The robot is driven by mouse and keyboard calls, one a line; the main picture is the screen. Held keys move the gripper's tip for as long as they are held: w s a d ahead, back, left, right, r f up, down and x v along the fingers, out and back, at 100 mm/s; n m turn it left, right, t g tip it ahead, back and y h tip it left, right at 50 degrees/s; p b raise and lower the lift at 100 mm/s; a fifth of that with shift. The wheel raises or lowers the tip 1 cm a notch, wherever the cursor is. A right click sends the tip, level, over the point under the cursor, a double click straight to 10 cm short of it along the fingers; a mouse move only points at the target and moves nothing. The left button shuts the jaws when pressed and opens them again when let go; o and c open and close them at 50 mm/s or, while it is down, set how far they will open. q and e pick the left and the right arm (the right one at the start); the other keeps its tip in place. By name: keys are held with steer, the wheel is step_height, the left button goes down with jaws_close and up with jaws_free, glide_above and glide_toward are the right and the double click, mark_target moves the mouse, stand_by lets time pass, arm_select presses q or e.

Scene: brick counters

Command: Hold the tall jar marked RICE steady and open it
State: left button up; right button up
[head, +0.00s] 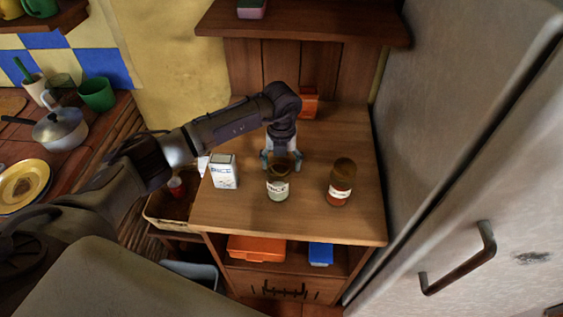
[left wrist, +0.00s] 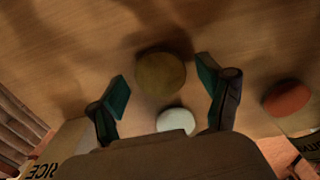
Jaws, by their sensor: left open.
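My left gripper (head: 281,160) points down over the wooden top with its fingers apart. In front of it in the head view stands a jar with a dark top and pale label (head: 278,188). Its label is too small to read surely. To its right stands a brown jar with a red-and-white label (head: 340,186). In the left wrist view the green-padded fingers (left wrist: 165,97) are apart. A round brown top (left wrist: 160,73) and a round whitish one (left wrist: 175,121) show between them, with no clear contact. My right gripper is not in view.
A white carton with blue print (head: 223,172) stands left of the jars. An orange item (head: 309,101) is at the back, under a shelf (head: 300,22). A grey fridge (head: 470,130) bounds the right side. The wooden top in front of the jars is clear.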

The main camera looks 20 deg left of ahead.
arm_select(q)
steer(key=shift+w+r+b, duration=0.1)
steer(key=shift+r+b, duration=0.2)
steer(key=shift+r, duration=0.15)
step_height(320, 180, up, 11)
steer(key=b, duration=0.2)
steer(key=shift+r, duration=0.15)
